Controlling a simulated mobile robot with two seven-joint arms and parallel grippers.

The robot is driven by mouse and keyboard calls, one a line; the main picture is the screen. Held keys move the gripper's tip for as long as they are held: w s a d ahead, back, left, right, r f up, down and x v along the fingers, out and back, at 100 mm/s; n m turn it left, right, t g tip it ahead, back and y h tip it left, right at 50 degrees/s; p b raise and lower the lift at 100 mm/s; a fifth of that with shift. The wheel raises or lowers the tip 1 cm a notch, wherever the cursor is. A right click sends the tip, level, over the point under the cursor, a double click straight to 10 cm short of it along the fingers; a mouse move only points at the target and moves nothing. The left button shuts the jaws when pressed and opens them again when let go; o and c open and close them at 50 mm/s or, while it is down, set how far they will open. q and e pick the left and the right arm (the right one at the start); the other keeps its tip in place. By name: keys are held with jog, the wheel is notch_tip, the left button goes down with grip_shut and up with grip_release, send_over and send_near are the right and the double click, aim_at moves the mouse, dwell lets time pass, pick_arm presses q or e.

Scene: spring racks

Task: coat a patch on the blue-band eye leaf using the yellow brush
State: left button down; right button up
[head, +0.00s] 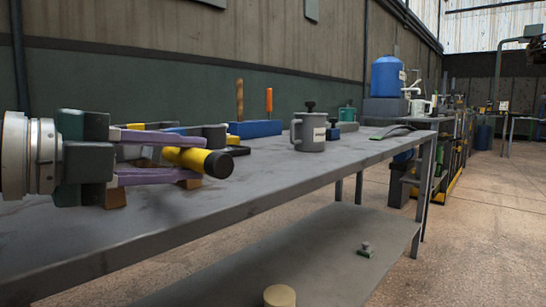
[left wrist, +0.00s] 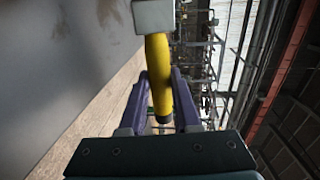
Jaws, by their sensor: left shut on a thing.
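My left gripper (head: 192,158) is shut on the yellow brush (head: 186,155), its purple fingers above and below the yellow handle. The handle's black end (head: 218,164) points toward the camera. In the left wrist view the yellow handle (left wrist: 158,65) runs between the purple fingers, with a pale grey block (left wrist: 154,15) at its far end. The gripper is over the near left part of the grey bench. A grey part with a blue patch (head: 180,131) shows behind the gripper, mostly hidden; I cannot tell whether it is the blue-band eye leaf. My right gripper is not in view.
On the grey bench (head: 300,178) stand a blue block (head: 255,129) with upright tools and a grey lidded mug (head: 310,134). A curved dark strip (head: 394,131) lies at the far end. Wooden blocks (head: 115,196) sit below the gripper. The bench front is clear.

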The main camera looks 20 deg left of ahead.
pick_arm(q)
jog(key=shift+w+a+b, duration=0.3)
jog(key=shift+a+b, duration=0.15)
jog(key=shift+a, duration=0.2)
jog(key=shift+r+x, duration=0.15)
jog(key=shift+x, duration=0.85)
jog(key=shift+r+x, duration=0.15)
jog(key=shift+x, duration=0.8)
jog(key=shift+w+r, duration=0.1)
jog(key=shift+s+a+p, duration=0.3)
jog(key=shift+s+p, duration=0.2)
jog(key=shift+s, duration=0.1)
jog(key=shift+f+p+v, duration=0.2)
jog(key=shift+p+v, duration=0.4)
jog(key=shift+v, duration=0.75)
jog(key=shift+f, duration=0.1)
